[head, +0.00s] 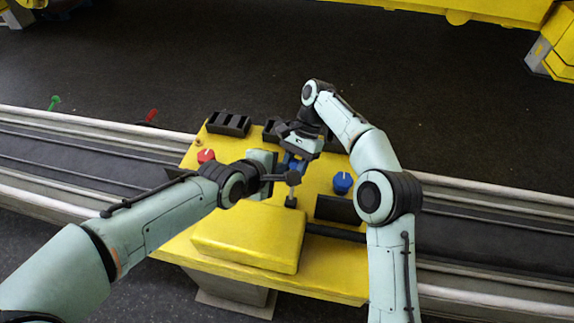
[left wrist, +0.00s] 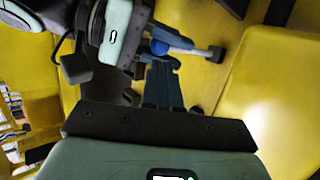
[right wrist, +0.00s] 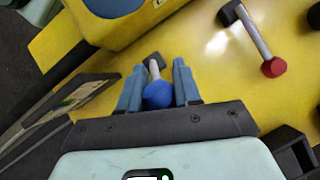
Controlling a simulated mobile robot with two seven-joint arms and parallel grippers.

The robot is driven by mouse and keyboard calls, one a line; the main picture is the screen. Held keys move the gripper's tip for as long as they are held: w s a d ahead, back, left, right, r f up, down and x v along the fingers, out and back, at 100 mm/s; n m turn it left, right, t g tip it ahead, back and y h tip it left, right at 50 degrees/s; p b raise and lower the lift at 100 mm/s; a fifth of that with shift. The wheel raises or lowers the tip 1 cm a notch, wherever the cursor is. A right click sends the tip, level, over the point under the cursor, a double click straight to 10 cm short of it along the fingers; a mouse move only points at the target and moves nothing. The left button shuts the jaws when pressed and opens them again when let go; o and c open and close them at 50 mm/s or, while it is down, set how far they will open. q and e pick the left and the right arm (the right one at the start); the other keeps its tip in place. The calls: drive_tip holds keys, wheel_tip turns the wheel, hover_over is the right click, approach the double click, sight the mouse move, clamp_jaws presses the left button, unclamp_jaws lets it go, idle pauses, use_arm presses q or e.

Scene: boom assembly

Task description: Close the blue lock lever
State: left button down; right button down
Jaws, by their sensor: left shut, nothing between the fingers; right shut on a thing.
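The blue lock lever shows in the right wrist view as a blue ball knob (right wrist: 158,96) on a short metal rod. My right gripper (right wrist: 157,78) is shut on this knob, one finger on each side. In the left wrist view the knob (left wrist: 159,47) sits between the right gripper's fingers, and the rod runs right to a dark end piece. My left gripper (left wrist: 162,65) is shut and empty, with its fingertips close beside the knob; I cannot tell if they touch. In the head view the left gripper (head: 288,177) and right gripper (head: 293,163) meet over the yellow panel and mostly hide the lever.
The yellow panel (head: 323,265) carries a raised yellow box (head: 250,236), a red dial (head: 206,156), a blue dial (head: 342,183) and black sockets (head: 228,123). A red-tipped lever (right wrist: 272,67) stands near the right gripper.

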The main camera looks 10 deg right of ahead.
sight(292, 165)
use_arm(q)
drive_tip(key=shift+x, duration=2.7)
drive_tip(key=shift+w, duration=0.15)
